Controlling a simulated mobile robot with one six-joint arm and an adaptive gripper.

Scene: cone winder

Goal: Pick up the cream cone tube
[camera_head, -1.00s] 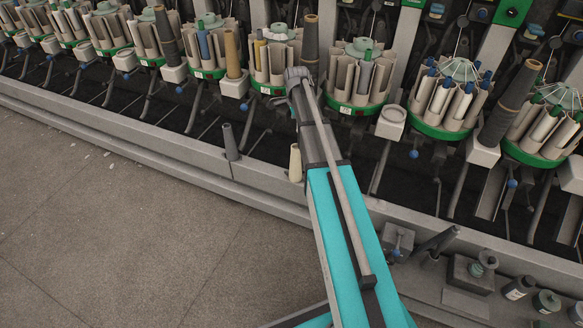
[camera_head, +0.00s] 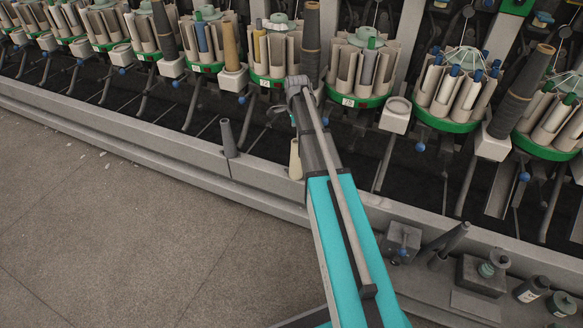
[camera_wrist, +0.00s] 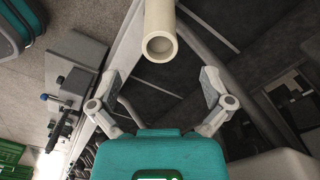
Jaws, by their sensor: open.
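The cream cone tube (camera_head: 295,160) stands upright on the grey ledge at the front of the machine, just left of my arm in the head view. In the wrist view the cream cone tube (camera_wrist: 160,22) is at the top middle, with its round open end facing the camera. My gripper (camera_wrist: 160,84) is open and empty. Its two fingers are spread to the left and right below the tube's end in that picture, and the tube is not between them. In the head view my gripper is mostly hidden behind my arm.
A dark grey cone tube (camera_head: 229,138) stands on the ledge left of the cream one. Green-based magazines (camera_head: 361,72) of tubes line the machine behind. Small fittings and jars (camera_head: 487,272) stand at the lower right.

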